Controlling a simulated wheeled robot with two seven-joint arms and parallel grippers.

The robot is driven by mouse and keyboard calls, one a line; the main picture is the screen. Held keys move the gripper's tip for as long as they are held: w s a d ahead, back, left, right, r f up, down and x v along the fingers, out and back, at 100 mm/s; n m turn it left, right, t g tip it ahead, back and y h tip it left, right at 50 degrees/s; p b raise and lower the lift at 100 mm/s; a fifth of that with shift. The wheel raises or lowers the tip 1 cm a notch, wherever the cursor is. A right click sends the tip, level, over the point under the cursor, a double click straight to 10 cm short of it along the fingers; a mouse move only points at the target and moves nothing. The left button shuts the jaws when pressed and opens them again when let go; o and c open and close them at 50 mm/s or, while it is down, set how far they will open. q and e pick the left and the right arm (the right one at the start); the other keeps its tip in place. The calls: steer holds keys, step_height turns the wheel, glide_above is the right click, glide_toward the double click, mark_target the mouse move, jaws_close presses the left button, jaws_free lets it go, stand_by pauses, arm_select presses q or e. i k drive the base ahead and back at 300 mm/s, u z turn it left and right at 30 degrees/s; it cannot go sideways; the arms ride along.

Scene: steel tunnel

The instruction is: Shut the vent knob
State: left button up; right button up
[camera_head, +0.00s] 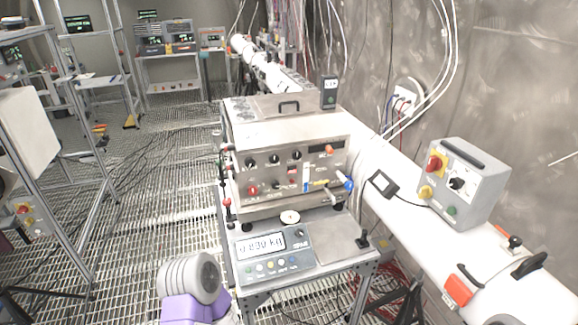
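A metal instrument box (270,170) stands on a steel bench ahead of me. Its front panel carries several black knobs, a red knob (252,191), a yellow lever (318,183) and a blue-handled fitting (346,182) at its right edge. Labels are too small to read, so I cannot tell which of these is the vent knob or how it is set. Neither of my grippers is visible. A grey and purple part at the bottom left looks like one of my arm links.
A scale display (262,244) sits at the bench front, with a bare steel plate (333,238) beside it. A thick white pipe (400,190) runs along the right, bearing a grey control box (463,182). Cables lie on the grated floor. A metal frame (62,150) stands left.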

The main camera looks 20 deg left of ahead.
mark_target(250, 161)
steer(key=z, duration=0.4)
steer(key=i, duration=0.7)
steer(key=u, duration=1.5)
